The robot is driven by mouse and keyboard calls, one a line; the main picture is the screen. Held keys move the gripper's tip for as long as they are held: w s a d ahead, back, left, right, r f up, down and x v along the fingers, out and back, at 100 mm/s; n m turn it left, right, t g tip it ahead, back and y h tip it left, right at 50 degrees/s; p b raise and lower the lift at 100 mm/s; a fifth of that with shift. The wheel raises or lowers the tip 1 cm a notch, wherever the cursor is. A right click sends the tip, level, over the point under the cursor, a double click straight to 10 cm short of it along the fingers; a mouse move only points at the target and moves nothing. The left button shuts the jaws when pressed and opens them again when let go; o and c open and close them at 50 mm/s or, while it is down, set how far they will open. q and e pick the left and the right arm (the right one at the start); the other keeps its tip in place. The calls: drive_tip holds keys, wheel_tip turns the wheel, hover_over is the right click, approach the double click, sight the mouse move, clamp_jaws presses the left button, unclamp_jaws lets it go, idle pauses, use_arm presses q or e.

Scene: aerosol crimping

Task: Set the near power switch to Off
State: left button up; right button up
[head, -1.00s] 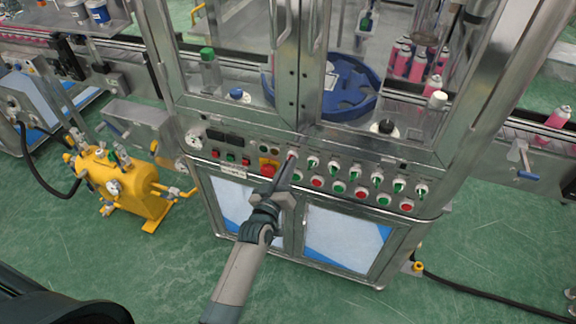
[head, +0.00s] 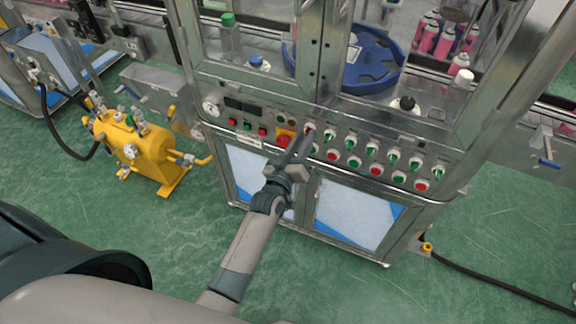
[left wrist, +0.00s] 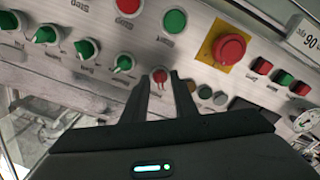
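A red-handled selector switch (head: 310,128) sits at the left end of the upper row of selectors on the machine's front panel. In the left wrist view the red switch (left wrist: 160,77) shows between my fingertips, with its pale ring around it. Its label cannot be read, and its exact setting is hard to tell. My left gripper (head: 304,141) is at the panel, its fingers pointing at this switch. In the left wrist view the left gripper (left wrist: 161,82) is open, one finger on each side of the red handle; contact cannot be told. My right gripper is not in view.
A red emergency button (left wrist: 229,49) on a yellow plate is close beside the switch. Green selectors (left wrist: 124,63) and round red and green buttons crowd the panel. A yellow tank (head: 140,150) stands on the floor at left. Open green floor lies in front.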

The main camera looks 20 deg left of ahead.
use_arm(q)
drive_tip(key=s+b, duration=0.3)
drive_tip(key=s, duration=1.3)
drive_tip(key=shift+s+a+b, duration=0.3)
drive_tip(key=shift+s, duration=0.1)
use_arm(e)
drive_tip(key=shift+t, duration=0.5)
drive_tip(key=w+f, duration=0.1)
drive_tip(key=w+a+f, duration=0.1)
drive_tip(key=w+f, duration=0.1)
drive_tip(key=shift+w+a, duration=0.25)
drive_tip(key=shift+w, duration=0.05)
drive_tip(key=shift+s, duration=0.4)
use_arm(q)
drive_tip(key=shift+f, duration=0.1)
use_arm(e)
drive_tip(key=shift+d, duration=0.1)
